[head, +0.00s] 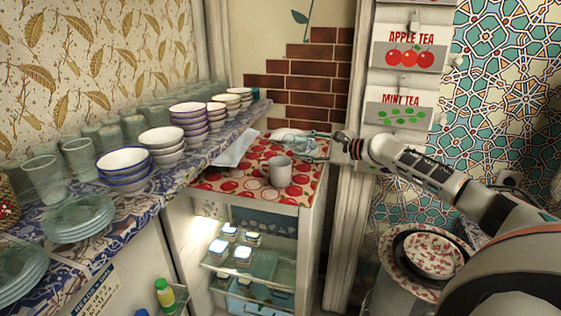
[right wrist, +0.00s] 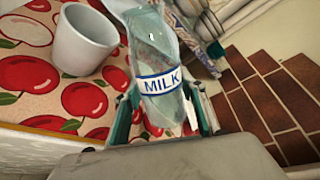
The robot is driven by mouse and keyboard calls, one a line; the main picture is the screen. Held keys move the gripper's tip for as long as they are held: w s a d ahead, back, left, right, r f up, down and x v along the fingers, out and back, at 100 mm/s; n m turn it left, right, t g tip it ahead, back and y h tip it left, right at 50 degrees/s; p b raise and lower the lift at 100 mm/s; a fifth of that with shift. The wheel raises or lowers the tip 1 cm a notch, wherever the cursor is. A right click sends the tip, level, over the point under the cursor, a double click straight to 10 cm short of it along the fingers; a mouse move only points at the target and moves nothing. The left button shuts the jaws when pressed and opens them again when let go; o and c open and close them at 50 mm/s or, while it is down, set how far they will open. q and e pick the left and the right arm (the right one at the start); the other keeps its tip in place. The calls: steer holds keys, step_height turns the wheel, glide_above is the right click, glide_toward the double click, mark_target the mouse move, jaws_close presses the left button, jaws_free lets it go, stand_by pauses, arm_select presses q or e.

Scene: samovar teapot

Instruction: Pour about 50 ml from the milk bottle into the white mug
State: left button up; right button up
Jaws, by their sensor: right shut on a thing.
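The white mug (head: 279,171) stands upright on the red apple-print cloth. It also shows at the upper left in the right wrist view (right wrist: 84,42). The clear milk bottle (right wrist: 160,84), with a white and blue MILK label, is between the fingers of my right gripper (right wrist: 161,108). In the head view the bottle (head: 293,139) looks strongly tilted, its far end pointing left, behind and above the mug. My right gripper (head: 330,148) is shut on it. I see no stream, and cannot tell what the mug holds. My left gripper is out of view.
The apple-print cloth (head: 225,183) covers a small cabinet top, with a pale flat item (head: 236,150) at its back left. Stacked bowls (head: 161,145) and glasses (head: 81,158) crowd the shelf at left. A brick wall (head: 312,80) rises behind.

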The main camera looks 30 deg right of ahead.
steer(key=shift+a+r+m+p, duration=0.15)
steer(key=shift+r+m+p, duration=0.15)
steer(key=shift+p, duration=0.05)
steer(key=shift+s+a+f+m+y, duration=0.1)
steer(key=shift+a+f+m+y, duration=0.15)
steer(key=shift+f+m, duration=0.2)
steer(key=shift+s+a+f+m+y, duration=0.1)
steer(key=shift+a+f+m+y, duration=0.15)
steer(key=shift+m, duration=0.3)
steer(key=shift+w+r+m+p, duration=0.1)
steer(key=shift+r+m+p, duration=0.15)
steer(key=shift+m+p, duration=0.45)
steer(key=shift+w+d+m+t+y, duration=0.1)
steer(key=shift+d+m+t+y, duration=0.2)
steer(key=shift+m+y, duration=0.55)
steer(key=shift+m+h, duration=0.25)
steer(key=shift+m, duration=0.6)
steer(key=shift+w+d+f+m+t, duration=0.1)
steer(key=shift+f+m+t, duration=0.15)
steer(key=shift+m, duration=0.55)
steer(key=shift+m+y, duration=0.4)
steer(key=shift+m, duration=0.2)
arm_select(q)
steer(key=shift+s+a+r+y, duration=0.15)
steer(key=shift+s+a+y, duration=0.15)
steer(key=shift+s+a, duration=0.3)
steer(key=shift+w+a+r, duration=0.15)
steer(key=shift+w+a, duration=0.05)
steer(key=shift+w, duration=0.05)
